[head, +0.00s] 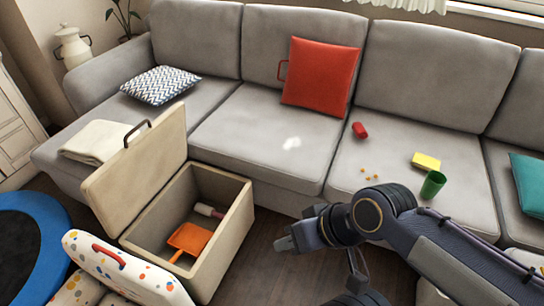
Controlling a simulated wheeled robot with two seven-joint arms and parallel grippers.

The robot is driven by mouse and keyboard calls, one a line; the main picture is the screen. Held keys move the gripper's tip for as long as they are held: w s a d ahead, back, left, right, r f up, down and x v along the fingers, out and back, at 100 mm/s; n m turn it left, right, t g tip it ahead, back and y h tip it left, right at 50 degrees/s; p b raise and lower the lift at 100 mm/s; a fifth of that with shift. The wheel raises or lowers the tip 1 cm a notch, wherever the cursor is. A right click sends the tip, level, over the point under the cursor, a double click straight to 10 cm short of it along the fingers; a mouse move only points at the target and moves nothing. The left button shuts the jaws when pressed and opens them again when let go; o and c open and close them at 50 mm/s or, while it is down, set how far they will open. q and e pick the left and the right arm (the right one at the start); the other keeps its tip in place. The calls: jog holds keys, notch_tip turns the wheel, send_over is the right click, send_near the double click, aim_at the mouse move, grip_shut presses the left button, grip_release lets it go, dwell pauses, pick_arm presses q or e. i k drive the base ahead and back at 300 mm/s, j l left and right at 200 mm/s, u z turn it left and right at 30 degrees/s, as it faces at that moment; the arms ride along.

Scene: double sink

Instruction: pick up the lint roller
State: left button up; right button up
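What looks like the lint roller (208,210), a small white cylinder with a dark pinkish end, lies inside the open beige storage box (238,226), near its back wall. An orange dustpan (188,238) lies in front of it in the box. My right gripper (284,243) is outside the box, to the right of its right wall, pointing left and apart from the roller. I see its fingers side-on, so their opening does not show. My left gripper is not in view.
The box's lid (135,178) stands raised on the left. A spotted white lid (125,272) is in front. The grey sofa (265,140) runs behind, bearing a red can-like object (360,130), a yellow sponge (426,161), a green cup (433,184) and crumbs.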

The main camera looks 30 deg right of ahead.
aim_at(207, 211)
jog(key=l+u, duration=0.15)
jog(key=u, duration=0.7)
jog(key=l+u, duration=0.4)
jog(key=l, duration=0.25)
jog(key=l+u, duration=0.35)
jog(key=l, duration=0.35)
jog(key=i+l, duration=0.1)
jog(key=l, duration=0.5)
jog(key=i+l, duration=0.1)
jog(key=l, duration=0.5)
jog(key=j+u, duration=0.05)
